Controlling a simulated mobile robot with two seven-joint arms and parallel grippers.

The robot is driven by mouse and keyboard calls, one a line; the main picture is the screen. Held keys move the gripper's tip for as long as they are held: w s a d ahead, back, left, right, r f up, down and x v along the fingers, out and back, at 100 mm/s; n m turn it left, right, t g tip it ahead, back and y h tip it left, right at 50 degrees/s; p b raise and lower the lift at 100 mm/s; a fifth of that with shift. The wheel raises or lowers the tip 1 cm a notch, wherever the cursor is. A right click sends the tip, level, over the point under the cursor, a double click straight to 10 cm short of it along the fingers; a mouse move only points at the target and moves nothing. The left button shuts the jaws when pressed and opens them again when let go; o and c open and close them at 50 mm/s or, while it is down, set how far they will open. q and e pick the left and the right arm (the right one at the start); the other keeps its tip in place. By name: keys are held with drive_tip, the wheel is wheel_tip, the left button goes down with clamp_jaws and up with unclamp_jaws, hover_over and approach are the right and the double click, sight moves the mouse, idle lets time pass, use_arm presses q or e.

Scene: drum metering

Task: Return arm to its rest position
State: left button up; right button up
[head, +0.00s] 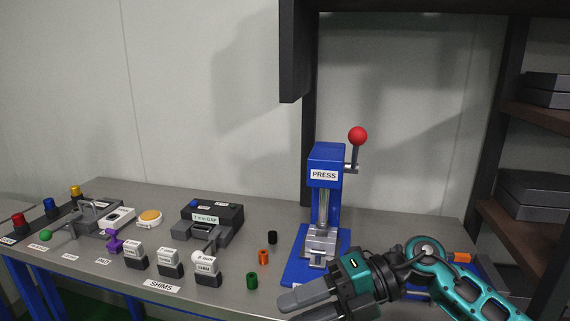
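My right arm comes in from the lower right, and its teal and dark gripper (296,307) is low in front of the blue press (325,165). Its grey fingers point left over the table's front edge, appear apart, and show nothing between them. The lower finger is partly cut off by the bottom of the picture. The gripper and forearm hide part of the press's base. My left arm and gripper are not in view.
The grey table (210,290) bears shim holders (170,263), a black gauge (215,217), and green (252,281), orange (263,257) and black (272,237) cylinders near the gripper. The press has a red-knobbed lever (357,136). Shelves (530,125) stand at right.

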drive_tip(key=w+d+f+m+t+h, duration=0.1)
drive_tip(key=d+f+m+t, duration=0.2)
drive_tip(key=m+t, duration=0.8)
drive_tip(key=w+d+f+m+t, duration=0.2)
drive_tip(key=f+m+t, duration=0.1)
drive_tip(key=m+t, duration=0.75)
drive_tip(key=s+d+f+m+g+h, duration=0.4)
drive_tip(key=s+d+f+m+h, duration=0.1)
drive_tip(key=f, duration=0.5)
drive_tip(key=s+d+f+m+g+h, duration=0.4)
drive_tip(key=s+f+m, duration=0.4)
drive_tip(key=f, duration=0.3)
drive_tip(key=shift+s+d+h, duration=0.55)
drive_tip(key=shift+d+h, duration=0.05)
drive_tip(key=shift+h, duration=0.5)
